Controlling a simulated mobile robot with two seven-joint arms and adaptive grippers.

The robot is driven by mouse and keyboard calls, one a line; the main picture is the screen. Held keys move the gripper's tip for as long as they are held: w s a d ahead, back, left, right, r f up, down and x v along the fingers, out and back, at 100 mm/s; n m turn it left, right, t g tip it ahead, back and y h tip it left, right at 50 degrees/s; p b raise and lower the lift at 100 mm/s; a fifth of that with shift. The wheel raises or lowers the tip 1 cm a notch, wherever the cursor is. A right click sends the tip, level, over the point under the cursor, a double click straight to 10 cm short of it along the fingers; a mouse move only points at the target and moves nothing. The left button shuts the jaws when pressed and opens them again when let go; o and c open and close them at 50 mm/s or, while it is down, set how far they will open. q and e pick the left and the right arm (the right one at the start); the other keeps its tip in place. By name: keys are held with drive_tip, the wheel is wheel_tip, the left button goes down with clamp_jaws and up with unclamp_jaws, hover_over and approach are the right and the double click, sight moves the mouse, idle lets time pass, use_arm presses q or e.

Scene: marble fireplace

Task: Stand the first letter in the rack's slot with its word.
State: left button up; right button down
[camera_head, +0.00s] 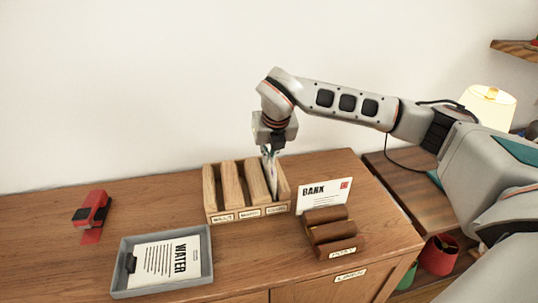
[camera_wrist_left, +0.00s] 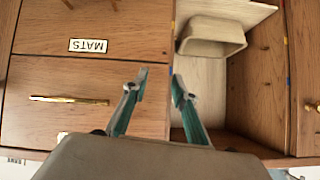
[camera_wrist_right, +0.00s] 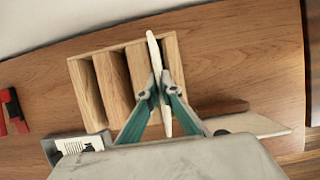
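The wooden rack (camera_head: 222,217) stands on the cabinet top, with upright dividers and small labels on its front that are too small to read surely. My right gripper (camera_head: 271,152) is above the rack's right end, shut on a thin white letter (camera_head: 272,180). The letter is upright, its lower part within the rack's rightmost slot; whether it touches the bottom is hidden. The right wrist view shows this letter (camera_wrist_right: 153,50) edge-on between the fingertips (camera_wrist_right: 160,88). My left gripper (camera_wrist_left: 158,78) is open and empty in front of the drawers, outside the head view.
A letter marked BANK (camera_head: 338,193) stands in the brown POST holder (camera_head: 333,236), right of the rack. A grey tray (camera_head: 119,280) holds a letter marked WATER (camera_head: 165,261). A red and black object (camera_head: 92,212) lies at left. A lamp (camera_head: 488,105) stands at right.

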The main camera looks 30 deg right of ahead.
drive_tip(key=shift+f+b, duration=0.5)
drive_tip(key=shift+f, duration=0.7)
drive_tip(key=c, duration=2.2)
unclamp_jaws()
drive_tip(key=shift+r+p, duration=1.7)
drive_tip(key=shift+r, duration=0.65)
drive_tip(key=shift+r+p, duration=1.45)
drive_tip(key=shift+r, duration=0.75)
